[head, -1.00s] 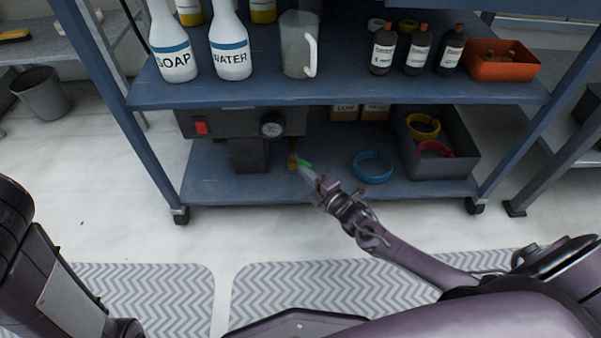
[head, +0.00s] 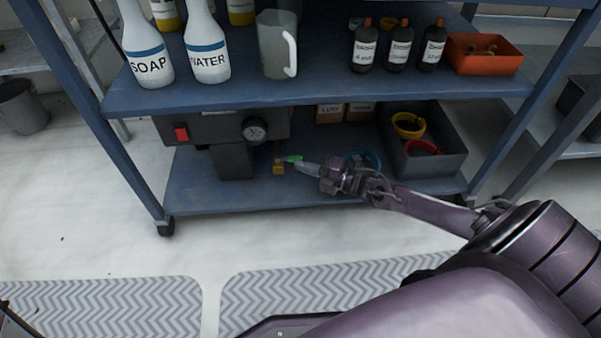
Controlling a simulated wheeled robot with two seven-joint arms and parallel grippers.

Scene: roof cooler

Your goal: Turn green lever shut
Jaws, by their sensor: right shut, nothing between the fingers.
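The green lever (head: 292,158) sits on a small brass valve (head: 278,168) beside the dark machine (head: 234,160) on the lower shelf. The lever points to the right, toward my gripper. My right gripper (head: 298,165) is shut and empty, with its fingertips at the lever's right end. I cannot tell whether the fingertips touch the lever. My left gripper is out of view.
The machine has a red switch (head: 181,133) and a round gauge (head: 255,130). A blue ring (head: 363,160) lies behind my right wrist. A grey bin (head: 436,162) with coloured rings stands to the right. The upper shelf (head: 330,90) overhangs the valve and holds bottles and a jug (head: 272,50).

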